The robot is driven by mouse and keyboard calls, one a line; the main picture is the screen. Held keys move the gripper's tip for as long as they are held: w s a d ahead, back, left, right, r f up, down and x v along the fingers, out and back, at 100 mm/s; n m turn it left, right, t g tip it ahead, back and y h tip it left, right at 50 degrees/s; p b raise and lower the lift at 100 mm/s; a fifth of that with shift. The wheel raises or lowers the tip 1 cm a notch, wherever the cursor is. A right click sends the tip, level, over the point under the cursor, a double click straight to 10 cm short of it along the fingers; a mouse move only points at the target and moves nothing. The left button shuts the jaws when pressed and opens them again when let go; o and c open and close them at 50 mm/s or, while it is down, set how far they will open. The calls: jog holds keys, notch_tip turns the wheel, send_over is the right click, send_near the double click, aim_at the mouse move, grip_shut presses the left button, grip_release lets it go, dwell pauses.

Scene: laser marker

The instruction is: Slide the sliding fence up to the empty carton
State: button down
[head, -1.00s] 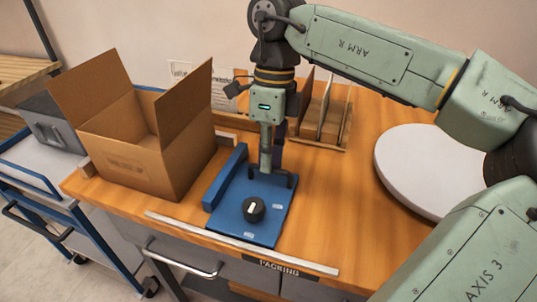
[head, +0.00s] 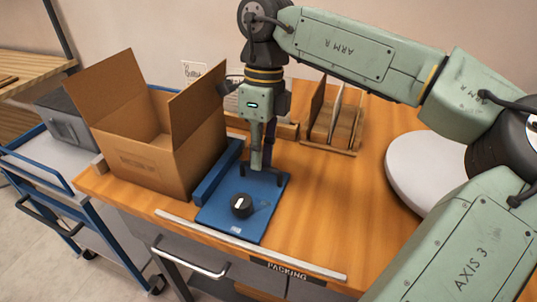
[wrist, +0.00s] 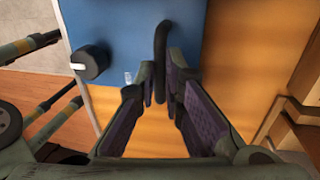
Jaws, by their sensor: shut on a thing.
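The sliding fence is a blue plate (head: 228,222) with a raised blue wall (head: 217,174) on its left, a black knob (head: 241,205) and a dark bar handle. The open, empty brown carton (head: 160,165) stands left of the wall. The wall lies close along the carton's right side; I cannot tell if they touch. My gripper (head: 268,170) points down at the plate's back right. In the wrist view my gripper (wrist: 162,85) is shut on the dark handle (wrist: 161,42), and the plate (wrist: 125,35) and knob (wrist: 90,61) show too.
A wooden rack with upright dividers (head: 332,130) stands behind right. A white round disc (head: 420,170) is at the right. A pale strip (head: 250,245) runs along the table's front edge. A blue-framed cart (head: 60,185) stands left. Wood right of the fence is clear.

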jog(key=c, duration=1.7)
grip_release()
notch_tip(320, 180, up, 10)
jog(key=shift+r, duration=0.1)
